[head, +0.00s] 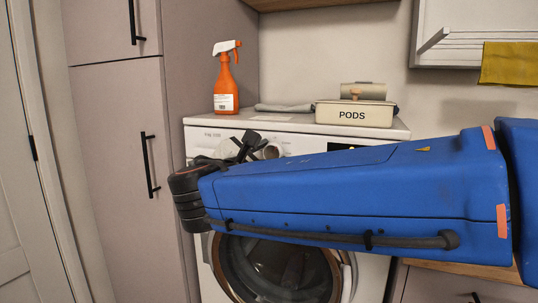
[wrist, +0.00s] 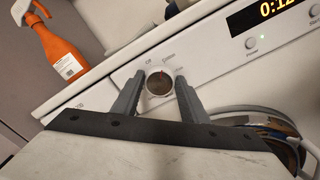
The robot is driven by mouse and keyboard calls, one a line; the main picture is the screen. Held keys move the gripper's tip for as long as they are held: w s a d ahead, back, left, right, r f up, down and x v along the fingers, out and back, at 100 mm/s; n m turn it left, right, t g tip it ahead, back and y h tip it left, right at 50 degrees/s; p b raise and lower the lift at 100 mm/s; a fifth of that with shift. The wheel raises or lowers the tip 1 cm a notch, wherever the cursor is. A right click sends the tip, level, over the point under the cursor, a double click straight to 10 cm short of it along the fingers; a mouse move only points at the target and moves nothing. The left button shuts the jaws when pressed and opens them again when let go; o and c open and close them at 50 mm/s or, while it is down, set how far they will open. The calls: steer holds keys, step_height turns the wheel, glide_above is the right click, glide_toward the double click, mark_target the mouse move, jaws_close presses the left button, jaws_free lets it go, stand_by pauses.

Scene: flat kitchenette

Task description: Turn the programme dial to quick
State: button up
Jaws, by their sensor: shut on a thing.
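The programme dial (wrist: 160,83) is a round knob with a pale rim and darker face on the white washing machine's panel. In the wrist view it sits between the two grey fingers of my gripper (wrist: 159,77), which are shut on its sides. Small labels ring the dial; one at its upper left looks like "Off", and the others are too small to read surely. The dial's pointer direction is hard to make out. In the head view my gripper (head: 246,148) is at the panel, and my blue arm hides much of the washing machine (head: 197,135).
An orange spray bottle (head: 226,85) and a cream PODS box (head: 354,113) stand on the machine's top. The panel's lit display (wrist: 274,12) and a button (wrist: 251,43) are right of the dial. A tall cabinet (head: 120,130) stands at left.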

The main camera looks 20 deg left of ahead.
steer(key=shift+a+f+n, duration=0.1)
steer(key=shift+f+n, duration=0.1)
steer(key=shift+n, duration=5.65)
steer(key=shift+a+f+n, duration=0.15)
steer(key=shift+n, duration=5.65)
steer(key=shift+a+f+n, duration=0.1)
steer(key=shift+f+n, duration=0.1)
steer(key=shift+n, duration=5.65)
steer(key=o, duration=1)
steer(key=shift+r, duration=0.1)
